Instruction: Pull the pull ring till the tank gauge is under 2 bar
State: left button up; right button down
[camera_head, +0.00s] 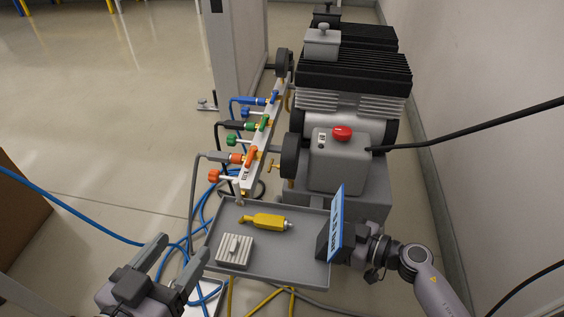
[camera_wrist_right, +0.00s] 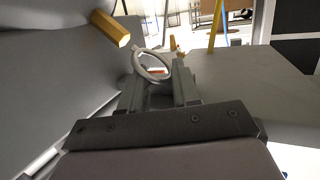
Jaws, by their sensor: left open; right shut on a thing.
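In the right wrist view the pull ring (camera_wrist_right: 137,66) is a pale grey loop. It sits between the fingers of my right gripper (camera_wrist_right: 158,74), which is shut on it. In the head view my right gripper is largely hidden behind a blue sign (camera_head: 336,226) at the tray's right edge, and I cannot make out the ring there. My left gripper (camera_head: 184,246) is open and empty, at the tray's lower left. I cannot make out a tank gauge face or any reading; two dark round discs show nearly edge-on by the compressor.
A compressor (camera_head: 340,165) with a red knob stands behind the grey tray (camera_head: 280,268). The tray holds a yellow tool (camera_head: 266,221) and a ribbed grey block (camera_head: 235,249). A valve manifold (camera_head: 259,140) with coloured handles stands left of the compressor. Blue hoses (camera_head: 190,235) lie on the floor.

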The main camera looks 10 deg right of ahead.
jog(key=shift+s+f, duration=0.2)
dwell(0.3)
jog(key=c, duration=0.7)
grip_release()
jog(key=shift+c, duration=0.2)
jog(key=shift+r, duration=0.1)
jog(key=shift+w, duration=0.1)
